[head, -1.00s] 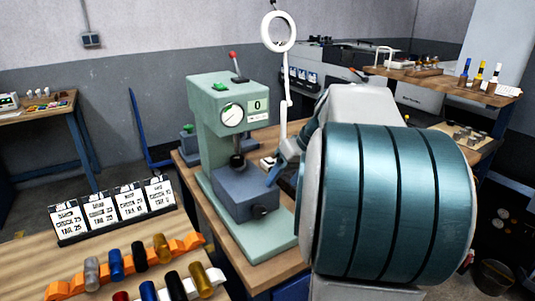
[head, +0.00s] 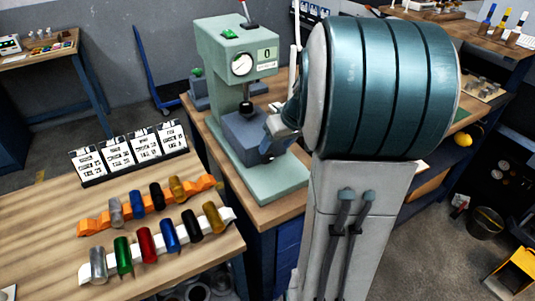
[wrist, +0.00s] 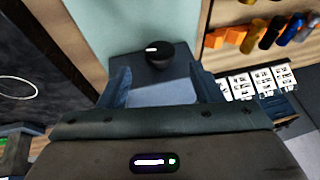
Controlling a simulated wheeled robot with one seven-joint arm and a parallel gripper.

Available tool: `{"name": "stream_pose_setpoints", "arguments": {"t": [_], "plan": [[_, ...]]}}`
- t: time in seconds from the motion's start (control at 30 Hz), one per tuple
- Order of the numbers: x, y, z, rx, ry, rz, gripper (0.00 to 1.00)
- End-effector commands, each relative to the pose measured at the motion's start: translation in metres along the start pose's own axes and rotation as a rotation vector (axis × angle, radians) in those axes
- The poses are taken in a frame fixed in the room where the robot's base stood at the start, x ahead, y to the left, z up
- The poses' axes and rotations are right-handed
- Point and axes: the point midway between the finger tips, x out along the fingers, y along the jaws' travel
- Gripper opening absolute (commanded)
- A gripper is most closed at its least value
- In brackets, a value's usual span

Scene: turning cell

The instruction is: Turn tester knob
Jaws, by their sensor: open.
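The tester is a pale green machine (head: 228,52) with a round dial, a display reading 0 and a blue-grey block (head: 236,134) on its base. The black knob (wrist: 160,52), with a white mark, shows in the wrist view at the block. In the head view my gripper and arm mostly hide it. My gripper (wrist: 161,72) is open, one finger left and one right of the knob's line. The knob lies just ahead of the fingertips; I cannot tell whether they touch it. In the head view my gripper (head: 271,130) is at the block's right side.
A front table (head: 45,215) holds colored cylinders (head: 145,246) on orange and white racks and several upright cards (head: 133,152). The tester stands on a wooden bench (head: 285,212). A red-tipped lever (head: 244,10) rises from the tester's top.

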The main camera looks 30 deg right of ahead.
Motion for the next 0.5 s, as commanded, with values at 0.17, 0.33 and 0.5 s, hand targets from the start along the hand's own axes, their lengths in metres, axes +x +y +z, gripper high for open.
{"name": "stream_pose_setpoints", "arguments": {"t": [0.17, 0.33, 0.5], "plan": [[0.036, -0.001, 0.001, 0.002, -0.004, -0.003, 0.59], [0.056, 0.000, 0.000, 0.001, -0.001, -0.001, 0.59], [0.065, 0.000, 0.000, 0.000, 0.000, 0.000, 0.59]]}}
